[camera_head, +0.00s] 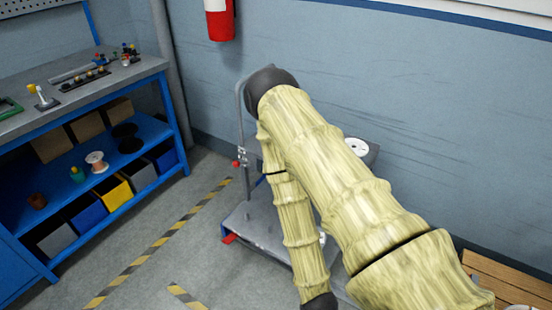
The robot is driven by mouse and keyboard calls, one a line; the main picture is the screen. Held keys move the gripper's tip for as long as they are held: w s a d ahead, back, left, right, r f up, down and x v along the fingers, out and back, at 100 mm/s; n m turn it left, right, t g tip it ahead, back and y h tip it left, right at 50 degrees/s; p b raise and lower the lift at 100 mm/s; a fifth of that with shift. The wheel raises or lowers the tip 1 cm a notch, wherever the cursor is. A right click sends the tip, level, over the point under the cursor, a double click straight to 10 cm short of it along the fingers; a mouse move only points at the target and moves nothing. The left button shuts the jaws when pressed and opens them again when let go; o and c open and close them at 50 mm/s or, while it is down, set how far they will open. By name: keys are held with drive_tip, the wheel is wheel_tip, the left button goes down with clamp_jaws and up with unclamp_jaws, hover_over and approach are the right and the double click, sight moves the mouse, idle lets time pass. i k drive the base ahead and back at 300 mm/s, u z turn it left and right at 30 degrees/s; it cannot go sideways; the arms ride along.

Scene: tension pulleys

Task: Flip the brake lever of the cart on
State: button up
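The cart (252,225) stands on the floor near the wall, with a flat grey platform and an upright grey tube handle (240,115). A small red piece (228,239) sits low at its left corner, and a red knob (236,163) is partway up near the handle. I cannot tell for sure which is the brake lever, or its position. My arm, with pale ribbed links, crosses in front of the cart and hides much of its middle and right. The arm bends at a dark joint near the handle top and comes back down to the bottom edge. My gripper is out of view.
A blue workbench (150,70) with bins and small parts stands at the left. A grey box with a white dial (357,147) shows behind my arm. A red extinguisher (220,20) hangs on the wall. Wooden slats (505,280) lie lower right. Striped floor between bench and cart is clear.

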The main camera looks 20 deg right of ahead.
sight(236, 164)
drive_tip(key=u, duration=0.15)
drive_tip(key=i, duration=1.05)
drive_tip(key=z, duration=0.35)
